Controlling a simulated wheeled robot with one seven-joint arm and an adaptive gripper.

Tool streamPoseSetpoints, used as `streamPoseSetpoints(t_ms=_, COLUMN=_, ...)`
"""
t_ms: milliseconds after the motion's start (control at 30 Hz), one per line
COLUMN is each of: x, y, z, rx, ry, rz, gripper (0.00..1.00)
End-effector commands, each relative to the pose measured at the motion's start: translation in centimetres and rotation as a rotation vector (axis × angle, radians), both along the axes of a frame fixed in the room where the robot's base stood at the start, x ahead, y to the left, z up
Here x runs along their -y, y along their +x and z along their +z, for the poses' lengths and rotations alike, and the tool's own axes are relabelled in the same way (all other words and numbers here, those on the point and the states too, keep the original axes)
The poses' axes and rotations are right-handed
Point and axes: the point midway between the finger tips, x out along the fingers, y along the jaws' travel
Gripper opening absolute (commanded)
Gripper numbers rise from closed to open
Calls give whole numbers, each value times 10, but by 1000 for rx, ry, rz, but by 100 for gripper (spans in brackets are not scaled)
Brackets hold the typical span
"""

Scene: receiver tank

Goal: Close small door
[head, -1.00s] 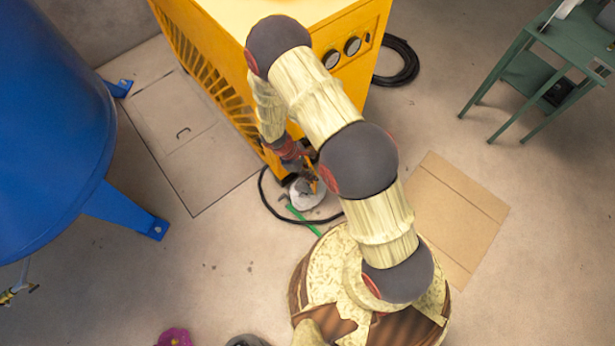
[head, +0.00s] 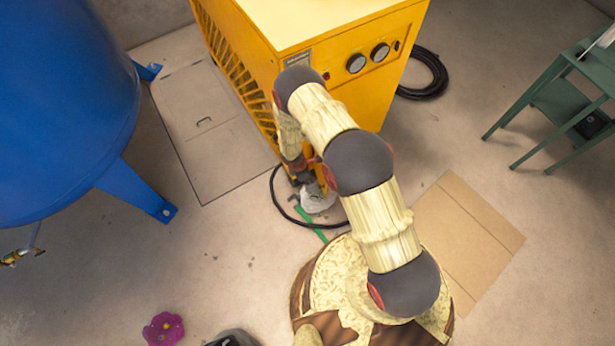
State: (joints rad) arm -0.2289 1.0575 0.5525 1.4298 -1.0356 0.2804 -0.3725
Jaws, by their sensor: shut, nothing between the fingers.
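A flat floor hatch (head: 190,100) with a small handle (head: 204,122) lies between the blue tank and the yellow machine. It looks flush with the floor. I cannot tell whether it is the small door, and no open door panel shows clearly on the yellow machine (head: 315,20). My gripper (head: 314,180) points down low beside the machine's near lower corner, right of the hatch. It is shut and empty, partly hidden by my arm. I cannot tell whether it touches the machine.
A blue tank (head: 60,110) stands at left, its foot (head: 165,212) near the hatch. A whitish object (head: 318,200) and black hose lie below my gripper. A cardboard sheet (head: 470,240), green table (head: 560,100) and purple handwheel (head: 164,329) surround bare floor.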

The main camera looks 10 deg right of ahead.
Motion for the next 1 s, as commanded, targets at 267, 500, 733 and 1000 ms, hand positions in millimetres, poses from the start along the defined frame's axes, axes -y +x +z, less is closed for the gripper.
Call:
streamPoseSetpoints(t_ms=267, x=26, y=2, z=-33, rx=1, ry=0, rz=-6, gripper=0)
streamPoseSetpoints(t_ms=500, x=46, y=3, z=-31, rx=2, ry=-1, rz=-2, gripper=0)
streamPoseSetpoints(t_ms=733, x=48, y=3, z=-31, rx=0, ry=-1, rz=-1, gripper=0)
streamPoseSetpoints(t_ms=1000, x=48, y=3, z=-31, rx=1, ry=-1, rz=4, gripper=0)
